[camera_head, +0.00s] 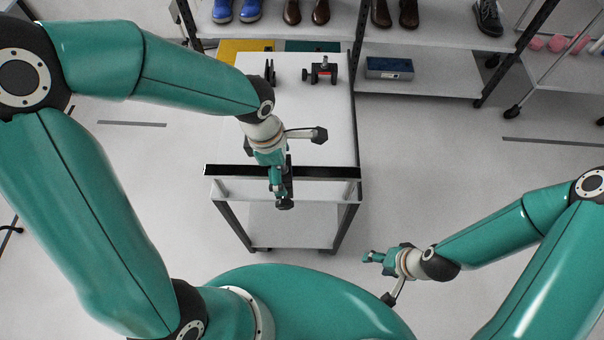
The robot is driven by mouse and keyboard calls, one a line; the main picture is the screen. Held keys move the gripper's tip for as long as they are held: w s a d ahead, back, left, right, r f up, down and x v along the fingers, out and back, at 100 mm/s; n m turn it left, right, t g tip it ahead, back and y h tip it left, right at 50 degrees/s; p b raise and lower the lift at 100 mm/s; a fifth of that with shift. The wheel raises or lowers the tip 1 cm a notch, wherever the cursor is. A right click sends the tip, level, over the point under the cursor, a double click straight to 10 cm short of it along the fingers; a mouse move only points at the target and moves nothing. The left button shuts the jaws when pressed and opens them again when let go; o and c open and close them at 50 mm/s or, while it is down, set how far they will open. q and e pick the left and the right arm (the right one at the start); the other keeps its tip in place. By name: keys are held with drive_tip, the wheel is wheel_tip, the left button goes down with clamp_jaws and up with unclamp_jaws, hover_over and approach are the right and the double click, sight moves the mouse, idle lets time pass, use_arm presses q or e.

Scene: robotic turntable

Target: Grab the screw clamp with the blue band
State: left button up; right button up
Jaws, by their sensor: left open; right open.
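Two small dark objects stand on the far part of the white table (315,105). The left one is a narrow black object (270,72). The right one is a black object with a red part (321,71) and a light metal top. I cannot make out a blue band on either, so I cannot tell which is the screw clamp. My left gripper (284,196) hangs over the table's near edge, open and empty, well short of both objects. My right gripper (374,257) is open and empty over the floor, right of the table.
A black bar (330,172) runs along the table's near edge. Behind stand shelves with shoes (395,13) and a blue-grey box (389,67). A yellow surface (240,48) lies beyond the table's far left. The table's middle right is clear, as is the floor to its right.

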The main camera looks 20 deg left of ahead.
use_arm(q)
drive_tip(key=shift+f, duration=0.25)
drive_tip(key=shift+r, duration=0.1)
drive_tip(key=c, duration=1.3)
